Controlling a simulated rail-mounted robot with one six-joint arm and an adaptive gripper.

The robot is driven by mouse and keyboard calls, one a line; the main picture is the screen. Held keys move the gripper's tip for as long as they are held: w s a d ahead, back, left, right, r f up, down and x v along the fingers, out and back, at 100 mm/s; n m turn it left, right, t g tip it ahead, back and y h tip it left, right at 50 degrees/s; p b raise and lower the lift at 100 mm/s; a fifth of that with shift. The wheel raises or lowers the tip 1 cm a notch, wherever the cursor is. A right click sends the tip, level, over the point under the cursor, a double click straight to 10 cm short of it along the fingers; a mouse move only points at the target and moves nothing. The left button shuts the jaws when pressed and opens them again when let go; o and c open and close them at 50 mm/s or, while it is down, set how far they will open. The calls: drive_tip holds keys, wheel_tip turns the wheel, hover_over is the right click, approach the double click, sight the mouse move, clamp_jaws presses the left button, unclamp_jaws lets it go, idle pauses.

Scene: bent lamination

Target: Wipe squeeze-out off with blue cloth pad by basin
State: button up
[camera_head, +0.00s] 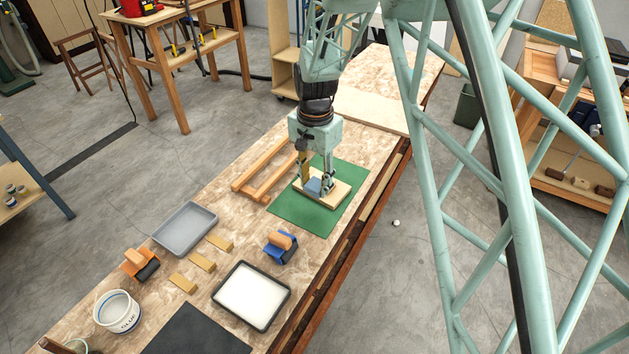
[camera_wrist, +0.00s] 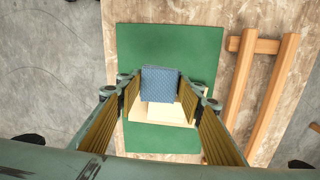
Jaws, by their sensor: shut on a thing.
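My gripper (camera_head: 314,182) is over the green mat and shut on the blue cloth pad (camera_head: 313,187). In the wrist view, the textured blue pad (camera_wrist: 160,83) sits between the ribbed fingertips of my gripper (camera_wrist: 160,95). Under it lies a pale wooden piece (camera_head: 338,193), which also shows in the wrist view (camera_wrist: 165,114). The pad is over or against this piece; whether it touches is hard to tell. No squeeze-out can be made out. A grey basin-like tray (camera_head: 184,229) stands nearer on the bench, left of the mat.
The green mat (camera_head: 290,214) lies on the bench. A wooden frame (camera_head: 262,172) lies left of it. A blue tool with a wooden handle (camera_head: 281,247), an orange one (camera_head: 140,263), yellowish blocks (camera_head: 202,261), a black-rimmed white tray (camera_head: 252,294) and a glue tub (camera_head: 117,312) stand nearer.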

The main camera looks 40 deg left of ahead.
drive_tip(key=shift+w+f+b, duration=0.15)
drive_tip(key=shift+f+b, duration=0.35)
drive_tip(key=shift+f, duration=0.85)
drive_tip(key=shift+w+f+b, duration=0.2)
drive_tip(key=shift+w+f, duration=0.05)
drive_tip(key=shift+f, duration=0.3)
drive_tip(key=shift+w+f+b, duration=0.2)
drive_tip(key=shift+w+f, duration=0.05)
drive_tip(key=shift+f, duration=0.3)
drive_tip(key=shift+a+r+p, duration=0.1)
drive_tip(key=shift+a+p, duration=0.4)
drive_tip(key=shift+a, duration=2.05)
drive_tip(key=shift+d+b, duration=0.5)
drive_tip(key=shift+d, duration=2.05)
drive_tip(key=shift+f, duration=0.35)
drive_tip(key=shift+a, duration=0.15)
drive_tip(key=shift+a+r, duration=0.1)
drive_tip(key=shift+a, duration=0.55)
drive_tip(key=shift+a, duration=0.4)
